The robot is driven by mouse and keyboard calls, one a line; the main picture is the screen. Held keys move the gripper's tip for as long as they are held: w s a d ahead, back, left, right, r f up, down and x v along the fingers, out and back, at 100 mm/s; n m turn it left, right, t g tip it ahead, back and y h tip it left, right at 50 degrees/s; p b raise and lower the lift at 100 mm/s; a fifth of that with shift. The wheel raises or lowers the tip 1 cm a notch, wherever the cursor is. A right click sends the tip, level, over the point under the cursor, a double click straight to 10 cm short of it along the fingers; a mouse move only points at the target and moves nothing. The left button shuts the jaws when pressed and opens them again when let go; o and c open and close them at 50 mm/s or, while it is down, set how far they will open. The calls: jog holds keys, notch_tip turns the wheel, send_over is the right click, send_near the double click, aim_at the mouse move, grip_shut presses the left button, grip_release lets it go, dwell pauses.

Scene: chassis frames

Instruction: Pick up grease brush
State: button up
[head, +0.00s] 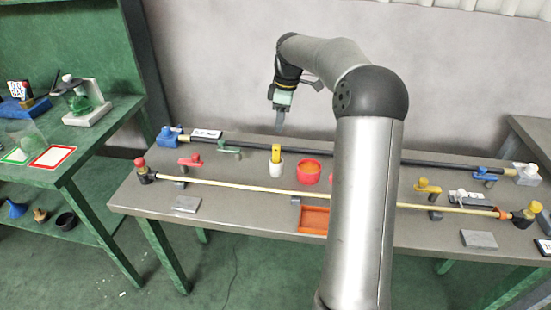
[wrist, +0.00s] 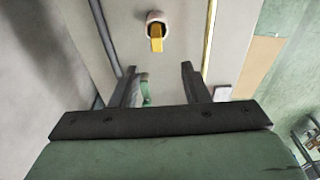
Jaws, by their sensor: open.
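What looks like the grease brush (head: 277,150) stands upright in a small white cup (head: 276,168), with its yellow handle up. Its bristles are hidden in the cup. In the wrist view the yellow handle (wrist: 156,38) shows beyond the fingertips, with the white cup (wrist: 157,17) around its base. My gripper (head: 280,128) is above the table, close to the handle in the head view. In the wrist view my gripper (wrist: 158,70) is open, with nothing between its two dark fingers except a green fitting on the table below.
A red cup (head: 309,172) stands just right of the white cup. A black rod (head: 350,155) runs behind and a yellowish rod (head: 240,187) in front. Colored valve handles, an orange tray (head: 314,220) and grey plates sit on the grey table (head: 240,220).

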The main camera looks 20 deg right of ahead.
aim_at(277, 145)
jog(key=f, duration=0.5)
jog(key=a+f, duration=0.1)
jog(key=f, duration=0.2)
jog(key=shift+w, duration=0.3)
jog(key=shift+w+f+p, duration=0.2)
jog(key=shift+f+p, duration=0.15)
jog(key=shift+f, duration=0.95)
jog(key=shift+w+f+p, duration=0.2)
jog(key=shift+f+p, duration=0.1)
jog(key=shift+f, duration=0.95)
grip_shut()
